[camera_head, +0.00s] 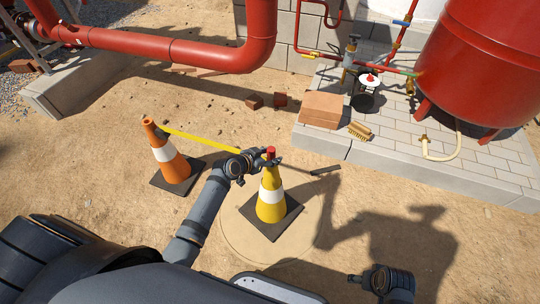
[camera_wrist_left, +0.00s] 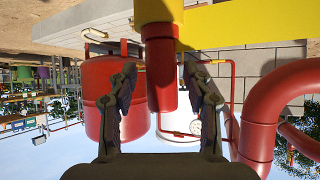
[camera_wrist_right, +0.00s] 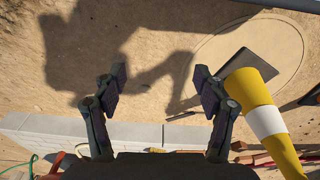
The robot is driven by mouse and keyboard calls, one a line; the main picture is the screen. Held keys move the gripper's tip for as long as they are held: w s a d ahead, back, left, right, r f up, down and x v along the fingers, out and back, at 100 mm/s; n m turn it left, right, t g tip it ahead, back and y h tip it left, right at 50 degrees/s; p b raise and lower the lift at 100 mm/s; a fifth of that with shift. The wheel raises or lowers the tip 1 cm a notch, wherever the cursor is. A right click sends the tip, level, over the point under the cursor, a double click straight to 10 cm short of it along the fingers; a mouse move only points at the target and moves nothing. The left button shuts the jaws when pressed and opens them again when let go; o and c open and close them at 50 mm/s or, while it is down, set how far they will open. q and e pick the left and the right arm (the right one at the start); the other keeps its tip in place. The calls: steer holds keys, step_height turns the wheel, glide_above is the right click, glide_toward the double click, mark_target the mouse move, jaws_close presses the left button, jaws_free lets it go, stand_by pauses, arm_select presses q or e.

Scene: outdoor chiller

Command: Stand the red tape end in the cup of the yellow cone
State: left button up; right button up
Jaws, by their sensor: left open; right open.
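The yellow cone (camera_head: 270,207) stands upright on its dark base, with a white band. The red tape end (camera_head: 271,152) is upright at its top; in the left wrist view (camera_wrist_left: 160,78), which looks upside down, it meets a yellow part. How deep it sits in the cup is hidden. The yellow tape (camera_head: 207,143) runs from there to the orange cone (camera_head: 174,165). My left gripper (camera_head: 262,162) is at the cone's top, its open jaws on either side of the red end with gaps. My right gripper (camera_wrist_right: 160,80) is open and empty, beside the yellow cone (camera_wrist_right: 258,105).
A paved slab (camera_head: 430,150) at the back right carries a red tank (camera_head: 480,60), a brown block (camera_head: 321,109) and a brush (camera_head: 360,130). A thick red pipe (camera_head: 180,48) crosses the back left. Sandy ground in front of the slab is mostly clear.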

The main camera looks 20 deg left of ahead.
arm_select(q)
steer(key=shift+r, duration=0.15)
arm_select(e)
steer(key=shift+r, duration=0.1)
arm_select(q)
steer(key=p+v, duration=0.3)
steer(key=v, duration=0.9)
steer(key=shift+p, duration=0.3)
arm_select(e)
steer(key=s+d+f, duration=0.2)
steer(key=s+f, duration=0.1)
steer(key=f, duration=0.7)
steer(key=shift+s+d+f+h, duration=0.15)
steer(key=shift+d+h, duration=0.15)
steer(key=shift+d, duration=0.1)
arm_select(q)
steer(key=s+a+f+n+g+y, duration=0.15)
steer(key=s+f, duration=0.25)
steer(key=f, duration=0.4)
steer(key=s+a+f+n+g+y, duration=0.15)
steer(key=s+f, duration=0.25)
steer(key=f, duration=0.4)
steer(key=s+a+f+n+g+y, duration=0.1)
steer(key=s+f+g, duration=0.5)
steer(key=s+f, duration=0.7)
steer(key=shift+s+a+n+y, duration=0.3)
steer(key=shift+s+a+y, duration=0.25)
steer(key=shift+s, duration=0.6)
